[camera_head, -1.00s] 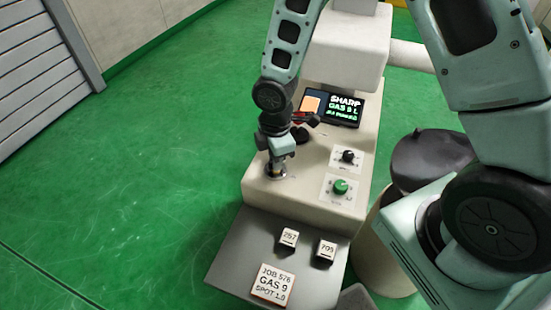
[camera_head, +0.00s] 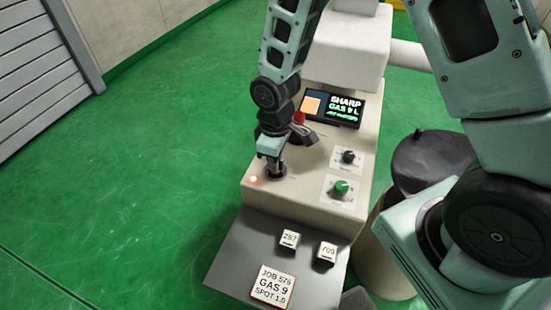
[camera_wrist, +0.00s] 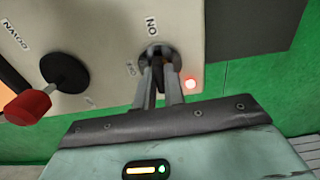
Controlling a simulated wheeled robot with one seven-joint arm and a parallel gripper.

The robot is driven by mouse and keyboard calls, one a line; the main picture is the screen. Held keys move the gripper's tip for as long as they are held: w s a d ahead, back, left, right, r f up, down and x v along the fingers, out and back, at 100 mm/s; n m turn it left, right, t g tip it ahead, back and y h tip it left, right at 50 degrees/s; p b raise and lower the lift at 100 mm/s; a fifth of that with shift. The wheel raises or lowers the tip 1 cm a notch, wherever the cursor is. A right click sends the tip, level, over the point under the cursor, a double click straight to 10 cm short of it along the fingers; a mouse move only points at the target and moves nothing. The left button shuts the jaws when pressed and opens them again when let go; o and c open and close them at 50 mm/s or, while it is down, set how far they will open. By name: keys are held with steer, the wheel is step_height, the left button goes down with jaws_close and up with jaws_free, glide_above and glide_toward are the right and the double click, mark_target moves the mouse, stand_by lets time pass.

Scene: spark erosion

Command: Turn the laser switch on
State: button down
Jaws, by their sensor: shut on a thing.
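The laser switch (camera_wrist: 158,52) is a small round knob on the beige console's top, with ON printed above it and a fainter label at its left in the wrist view. My gripper (camera_wrist: 161,84) is shut on its dark grip, one finger on each side. In the head view my gripper (camera_head: 276,172) points down at the switch base (camera_head: 276,175) near the console's front left corner. The fingers partly hide the switch, so its exact angle is hard to read. A small red lamp (camera_wrist: 191,84) beside it glows; it also shows in the head view (camera_head: 253,180).
A red-knobbed lever (camera_wrist: 28,106) on a black hub stands close beside my gripper. A black knob (camera_head: 348,157), a green knob (camera_head: 341,187) and a lit screen (camera_head: 334,107) are on the console. Green floor is clear at left.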

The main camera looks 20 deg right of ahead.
stand_by(0.4)
steer(key=c, duration=1.5)
jaws_free()
steer(key=shift+r, duration=0.1)
step_height(320, 180, up, 17)
steer(key=shift+r, duration=0.1)
steer(key=shift+m+y, duration=0.3)
steer(key=shift+m, duration=0.5)
steer(key=s+a, duration=0.2)
steer(key=s, duration=0.4)
steer(key=s+a+r, duration=0.1)
steer(key=s+a, duration=0.1)
steer(key=s, duration=0.4)
steer(key=s+a+r, duration=0.1)
steer(key=s+a, duration=0.1)
steer(key=s, duration=0.5)
